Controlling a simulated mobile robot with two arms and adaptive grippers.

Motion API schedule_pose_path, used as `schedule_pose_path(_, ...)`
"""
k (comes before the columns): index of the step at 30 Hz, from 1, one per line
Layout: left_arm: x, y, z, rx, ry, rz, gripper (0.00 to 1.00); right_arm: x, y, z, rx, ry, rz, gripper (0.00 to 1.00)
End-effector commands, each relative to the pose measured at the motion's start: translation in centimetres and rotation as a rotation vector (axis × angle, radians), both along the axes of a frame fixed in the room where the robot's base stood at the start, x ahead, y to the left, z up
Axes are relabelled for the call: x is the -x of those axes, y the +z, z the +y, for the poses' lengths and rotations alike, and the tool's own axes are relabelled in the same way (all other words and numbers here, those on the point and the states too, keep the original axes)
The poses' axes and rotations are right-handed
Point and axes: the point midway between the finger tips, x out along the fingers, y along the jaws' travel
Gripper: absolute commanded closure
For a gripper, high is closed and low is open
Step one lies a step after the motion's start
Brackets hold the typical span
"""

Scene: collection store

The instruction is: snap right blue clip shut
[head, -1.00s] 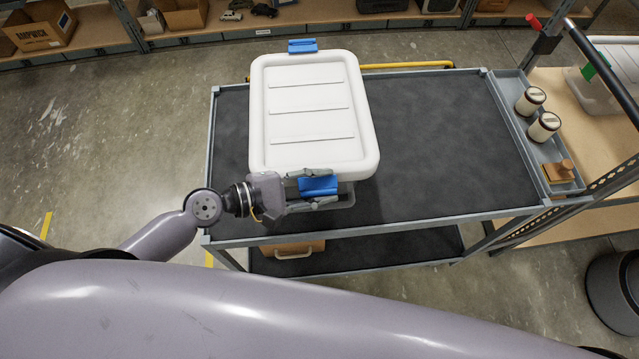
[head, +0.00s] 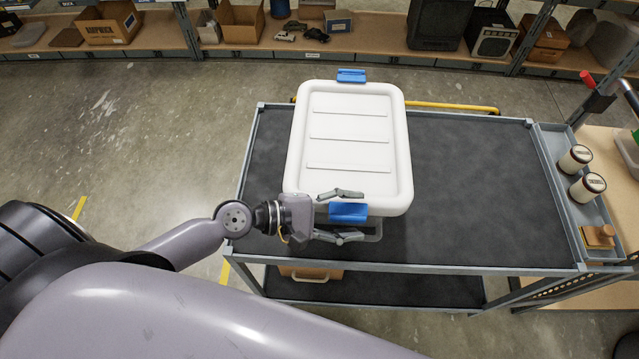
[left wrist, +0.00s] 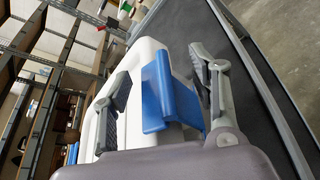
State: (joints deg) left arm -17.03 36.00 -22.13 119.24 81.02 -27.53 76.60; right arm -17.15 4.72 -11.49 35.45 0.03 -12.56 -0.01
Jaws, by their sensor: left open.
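A white lidded box (head: 348,125) stands on the cart. A blue clip (head: 348,212) is on its near end and another blue clip (head: 351,75) on its far end. My left gripper (head: 340,215) is open at the near clip, one finger over the lid side and one on the outer side. In the left wrist view the near clip (left wrist: 170,95) sits between the two spread fingers (left wrist: 165,85), apparently untouched. Its flap seems to slant out from the box wall; whether it is latched is unclear. My right gripper is not in view.
The cart's dark top (head: 480,190) is clear right of the box. A side tray (head: 570,185) holds two jars (head: 580,172) and a wooden-handled item (head: 598,236). A yellow bar (head: 450,106) runs behind the cart. Loaded shelves stand at the back.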

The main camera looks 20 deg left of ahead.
Motion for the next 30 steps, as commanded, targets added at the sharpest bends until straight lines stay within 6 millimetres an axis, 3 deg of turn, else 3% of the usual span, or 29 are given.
schedule_pose_path(5, 1.0, 0.4, 1.4, -0.003, -0.002, 0.003, 0.45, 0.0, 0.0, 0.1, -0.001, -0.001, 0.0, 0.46)
schedule_pose_path(18, 4.9, 2.6, 7.5, -0.002, 0.002, 0.003, 0.45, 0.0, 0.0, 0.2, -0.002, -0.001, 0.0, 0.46)
schedule_pose_path(30, 6.2, 3.5, 9.6, -0.001, 0.0, -0.002, 0.45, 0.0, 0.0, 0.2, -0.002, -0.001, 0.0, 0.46)
